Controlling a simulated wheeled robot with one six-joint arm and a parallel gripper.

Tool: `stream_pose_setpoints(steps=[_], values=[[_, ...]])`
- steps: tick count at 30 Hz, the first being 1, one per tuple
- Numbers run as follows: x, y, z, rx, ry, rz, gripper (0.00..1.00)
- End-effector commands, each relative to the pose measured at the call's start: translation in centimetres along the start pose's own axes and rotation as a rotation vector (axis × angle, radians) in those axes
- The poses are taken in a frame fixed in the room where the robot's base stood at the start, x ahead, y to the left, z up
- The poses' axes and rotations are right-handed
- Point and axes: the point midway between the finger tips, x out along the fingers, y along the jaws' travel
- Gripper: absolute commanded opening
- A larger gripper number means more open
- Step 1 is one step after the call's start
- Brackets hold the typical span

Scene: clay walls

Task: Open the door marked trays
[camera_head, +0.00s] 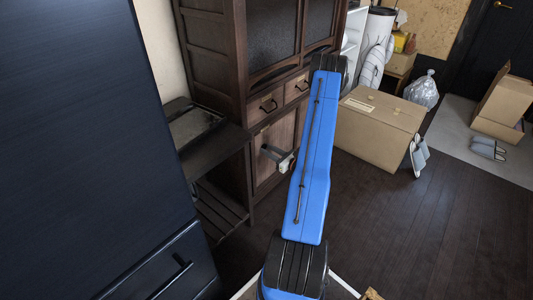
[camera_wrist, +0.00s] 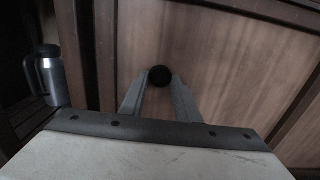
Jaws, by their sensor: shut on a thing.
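A dark wooden cabinet (camera_head: 217,70) stands left of centre in the head view. Its lower door (camera_head: 270,180) has a brown wood panel and looks closed; my arm hides part of it. In the wrist view the door panel (camera_wrist: 225,60) fills the background, with a dark round knob (camera_wrist: 160,75) on it. My gripper (camera_wrist: 160,84) has its two grey fingers on either side of this knob, shut on it. No "trays" marking can be read.
Two drawers with dark handles (camera_head: 269,104) sit above the door. A low dark shelf (camera_head: 215,140) stands left of it. A cardboard box (camera_head: 375,130) stands on the floor to the right. A grey flask (camera_wrist: 52,75) shows at left in the wrist view. The floor (camera_head: 440,230) front right is clear.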

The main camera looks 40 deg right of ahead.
Motion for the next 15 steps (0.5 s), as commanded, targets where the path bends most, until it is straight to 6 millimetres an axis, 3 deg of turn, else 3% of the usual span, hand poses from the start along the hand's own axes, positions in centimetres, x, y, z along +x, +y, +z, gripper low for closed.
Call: stream_pose_setpoints(steps=[8,15], values=[[-0.1,-7.9,0.0,-0.006,-0.002,-0.005,0.0],[-0.2,-16.5,0.0,-0.004,-0.001,-0.005,0.0]])
